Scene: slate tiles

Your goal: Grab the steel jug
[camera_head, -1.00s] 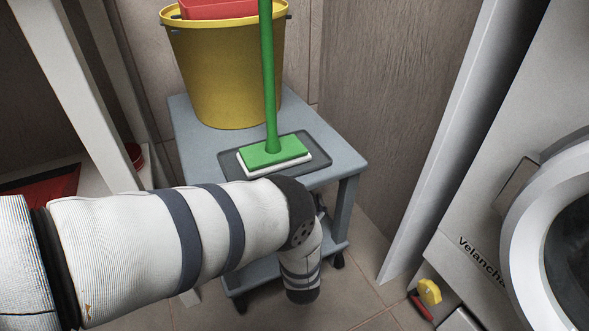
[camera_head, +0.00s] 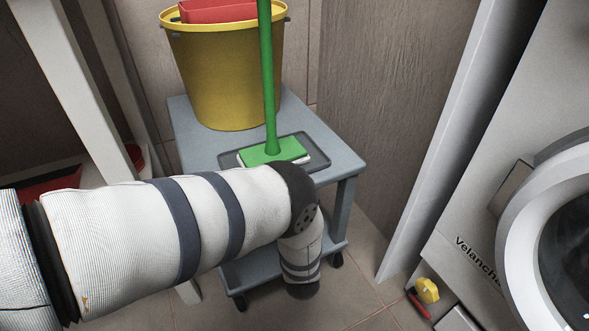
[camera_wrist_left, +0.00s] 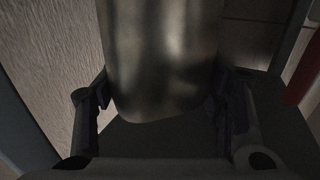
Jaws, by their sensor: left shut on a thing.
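The steel jug (camera_wrist_left: 160,60) fills the upper middle of the left wrist view as a smooth, dull metal body with a rounded lower edge. Its top and any handle are out of that view. My left gripper (camera_wrist_left: 164,102) has one finger on each side of the jug and is shut on it. In the head view my left arm reaches in from the left across the front of the cart; it hides the left gripper and the jug there. My right gripper is in neither view.
A blue-grey wheeled cart (camera_head: 335,155) bears a yellow bucket (camera_head: 225,85) with a red box (camera_head: 215,10), and a dark tray (camera_head: 318,160) under a green mop (camera_head: 269,80). A washing machine (camera_head: 480,220) stands right. A wooden wall lies behind.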

